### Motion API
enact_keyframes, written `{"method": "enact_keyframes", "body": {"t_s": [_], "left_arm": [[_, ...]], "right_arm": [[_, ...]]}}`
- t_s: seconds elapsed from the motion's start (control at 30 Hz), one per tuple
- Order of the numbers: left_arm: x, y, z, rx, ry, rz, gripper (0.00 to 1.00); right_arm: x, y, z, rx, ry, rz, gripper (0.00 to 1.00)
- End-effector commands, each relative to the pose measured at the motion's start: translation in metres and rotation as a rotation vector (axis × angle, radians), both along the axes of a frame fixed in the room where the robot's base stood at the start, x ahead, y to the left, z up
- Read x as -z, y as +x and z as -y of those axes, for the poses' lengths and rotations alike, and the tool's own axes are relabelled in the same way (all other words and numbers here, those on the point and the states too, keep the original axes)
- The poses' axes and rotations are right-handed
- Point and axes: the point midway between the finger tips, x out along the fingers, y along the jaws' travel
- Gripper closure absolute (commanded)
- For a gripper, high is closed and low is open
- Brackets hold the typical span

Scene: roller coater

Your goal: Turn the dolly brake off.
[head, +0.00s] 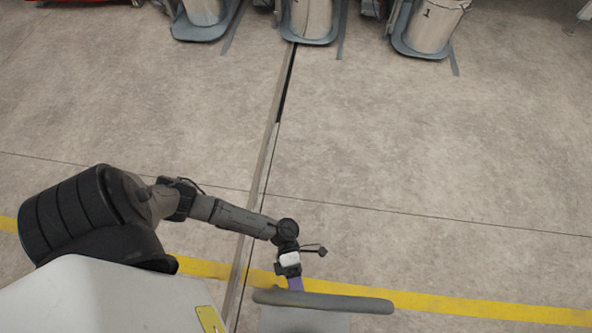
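A grey rounded bar (345,303), like a handle, runs across the bottom of the head view, with a flat grey panel (300,321) below it. I cannot tell whether these belong to the dolly. No brake lever or pedal can be made out. My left arm reaches in from the left, and its gripper (295,284) points down at the left part of the bar. My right gripper is not in view.
Several light drums stand in blue-grey bases along the far edge, including one marked 1 (431,27). A floor channel (264,160) runs from them toward me. A yellow line (470,307) crosses the floor near the bottom. The concrete between is clear.

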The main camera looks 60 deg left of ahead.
Motion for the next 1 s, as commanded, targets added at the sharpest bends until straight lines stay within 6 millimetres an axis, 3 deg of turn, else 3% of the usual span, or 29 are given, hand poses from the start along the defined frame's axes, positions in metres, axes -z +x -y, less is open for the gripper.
{"method": "enact_keyframes", "body": {"t_s": [0.37,1.0], "left_arm": [[0.0,0.002,-0.008,0.001,0.003,-0.003,0.55],[0.0,0.039,-0.112,0.0,0.003,-0.001,0.55]], "right_arm": [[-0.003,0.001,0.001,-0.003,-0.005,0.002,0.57],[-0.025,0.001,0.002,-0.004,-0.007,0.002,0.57]]}}
